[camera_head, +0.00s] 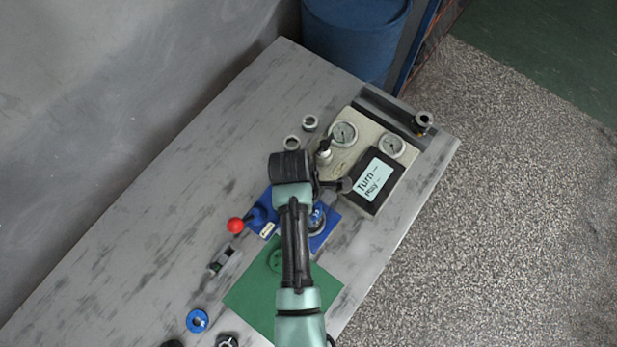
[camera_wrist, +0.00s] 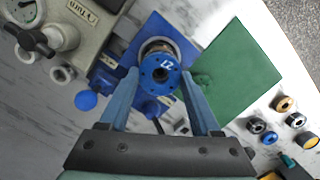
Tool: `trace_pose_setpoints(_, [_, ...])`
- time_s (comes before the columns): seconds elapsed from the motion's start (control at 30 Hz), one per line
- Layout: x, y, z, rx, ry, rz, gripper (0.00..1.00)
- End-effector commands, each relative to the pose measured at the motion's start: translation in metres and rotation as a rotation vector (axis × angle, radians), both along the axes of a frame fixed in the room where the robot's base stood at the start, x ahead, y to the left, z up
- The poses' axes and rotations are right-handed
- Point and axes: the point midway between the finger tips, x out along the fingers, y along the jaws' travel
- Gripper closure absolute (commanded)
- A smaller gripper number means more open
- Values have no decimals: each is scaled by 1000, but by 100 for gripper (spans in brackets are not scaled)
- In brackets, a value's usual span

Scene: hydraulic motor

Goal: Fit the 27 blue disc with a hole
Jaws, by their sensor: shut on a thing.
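A blue disc (camera_wrist: 158,72) with a hole in its middle and a white number, upside down in the wrist view, sits between the fingers of my gripper (camera_wrist: 162,84). My gripper is shut on it. Behind the disc is a round metal part (camera_wrist: 154,46) on a blue base plate (camera_wrist: 128,61). The disc overlaps this part, and I cannot tell whether they touch. In the head view my arm covers much of the blue base (camera_head: 332,220), and the metal part (camera_head: 317,222) shows just right of the arm. The held disc is not clear there.
A green mat (camera_head: 247,298) lies beside the base. A red ball knob (camera_head: 235,225) stands left of it. A gauge panel (camera_head: 352,160) stands behind, close to my wrist. Another blue ring (camera_head: 197,320) lies at the front left. The table's left side is mostly clear.

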Motion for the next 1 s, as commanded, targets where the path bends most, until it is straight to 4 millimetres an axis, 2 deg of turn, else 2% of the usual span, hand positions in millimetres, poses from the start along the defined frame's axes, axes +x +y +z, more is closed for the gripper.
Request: trace_pose_setpoints(1.0, [0, 0, -9, 0, -1, 0, 100])
